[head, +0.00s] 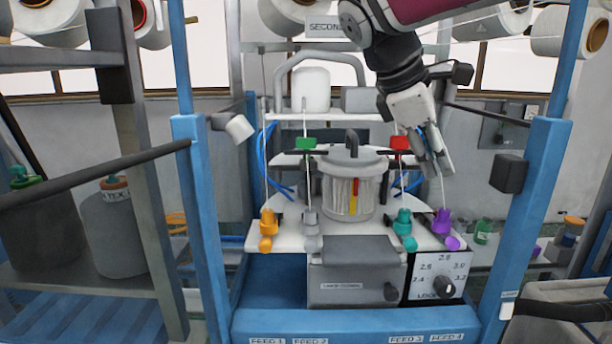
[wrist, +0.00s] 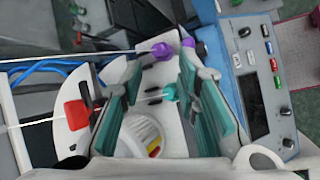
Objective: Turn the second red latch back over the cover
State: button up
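A red latch block (head: 399,143) stands at the right of the lidded grey pot (head: 350,165), with a dark bar beside it. The red block also shows at the left in the wrist view (wrist: 76,115). A green block (head: 305,143) stands on the pot's left side. I cannot tell whether the red latch lies over the cover. My gripper (head: 435,162) is in the air to the right of the red block, apart from it. In the wrist view its teal-padded fingers (wrist: 162,105) are spread with nothing gripped; the pot shows below and between them.
Orange (head: 268,222), grey, teal (head: 403,222) and purple (head: 442,222) yarn guides line the white plate. Taut threads rise from them near my gripper. Blue posts (head: 537,180) stand at both sides. A dial box (head: 440,278) is in front.

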jog(key=s+f+m+t+y, duration=0.1)
jog(key=s+f+m+y, duration=0.1)
jog(key=s+f+m, duration=0.2)
jog(key=s+a+f+m+t+y, duration=0.1)
jog(key=s+f+m, duration=0.4)
jog(key=s, duration=0.6)
jog(key=s+f+m+y, duration=0.3)
jog(key=s+f+m, duration=0.1)
jog(key=s, duration=0.3)
jog(key=shift+s+a+f+m+t, duration=0.15)
jog(key=shift+a+m+t, duration=0.15)
jog(key=shift+t, duration=0.1)
